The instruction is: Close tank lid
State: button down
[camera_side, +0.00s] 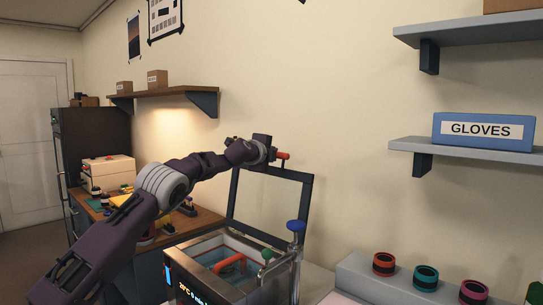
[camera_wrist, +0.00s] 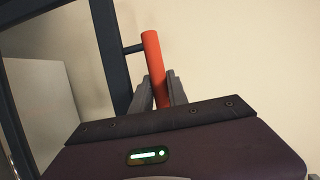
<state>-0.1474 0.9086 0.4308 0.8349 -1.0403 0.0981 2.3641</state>
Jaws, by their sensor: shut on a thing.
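The tank (camera_side: 215,272) is an open metal box with bluish liquid and an orange-red bent part (camera_side: 231,265) inside. Its lid (camera_side: 308,208) is a dark frame with a pane, standing raised at the back of the tank. A red-orange bar handle (camera_side: 284,156) sticks out near the lid's top edge. In the wrist view the handle (camera_wrist: 153,62) stands on a short dark post from the lid's frame (camera_wrist: 112,55). My gripper (camera_wrist: 160,92) is shut on the handle, its two fingers on either side of it. In the side view my gripper (camera_side: 270,154) is at the lid's top.
A blue knob (camera_side: 296,226) and a green knob (camera_side: 266,254) stand at the tank's right side. A grey rack with several coloured rings (camera_side: 383,264) lies to the right. A wooden bench (camera_side: 200,219) with small parts is behind my arm. Wall shelves hang above, one holding a GLOVES box (camera_side: 484,130).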

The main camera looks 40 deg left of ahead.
jog(key=shift+s+a, duration=0.1)
jog(key=shift+s, duration=0.05)
jog(key=shift+s+r, duration=0.15)
jog(key=shift+s, duration=0.4)
jog(key=s+f+n+t+y, duration=0.1)
jog(key=s+f+t, duration=0.2)
jog(key=s, duration=1.7)
jog(key=s+f+n+t, duration=0.1)
jog(key=s+f, duration=1.2)
jog(key=f, duration=0.4)
jog(key=shift+s+f+y, duration=0.25)
jog(key=shift+y, duration=0.05)
